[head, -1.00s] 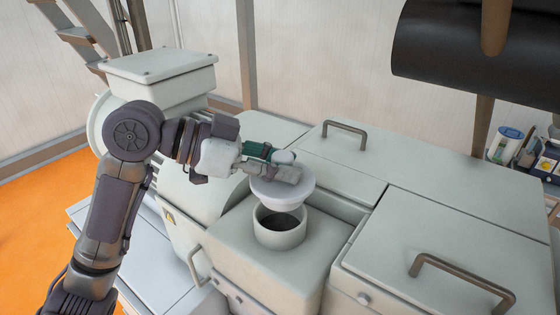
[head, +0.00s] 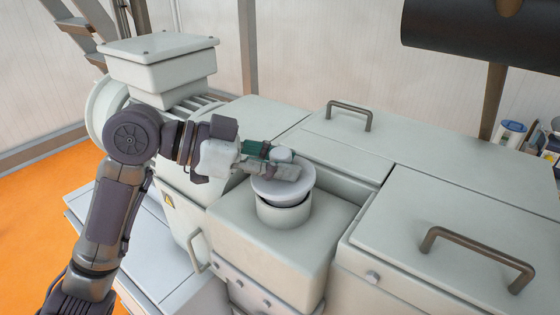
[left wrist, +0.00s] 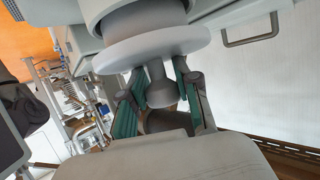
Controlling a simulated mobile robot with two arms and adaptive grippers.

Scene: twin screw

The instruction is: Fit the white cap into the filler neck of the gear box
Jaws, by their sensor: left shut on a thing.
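The white cap (head: 285,188) is a round disc with a knob on top. In the head view it sits over the mouth of the filler neck (head: 283,215) on the gear box (head: 265,245); a thin dark gap shows below its rim at the right. My left gripper (head: 283,164) is shut on the cap's knob. In the left wrist view the fingers (left wrist: 160,88) stand on both sides of the knob, below the cap's wide flange (left wrist: 152,50). The neck's inside is hidden by the cap. My right gripper is not in view.
Grey covers with handles (head: 349,110) (head: 478,245) lie behind and to the right of the neck. A motor with a square terminal box (head: 158,58) stands at the left. A dark cylinder (head: 480,35) hangs at the upper right.

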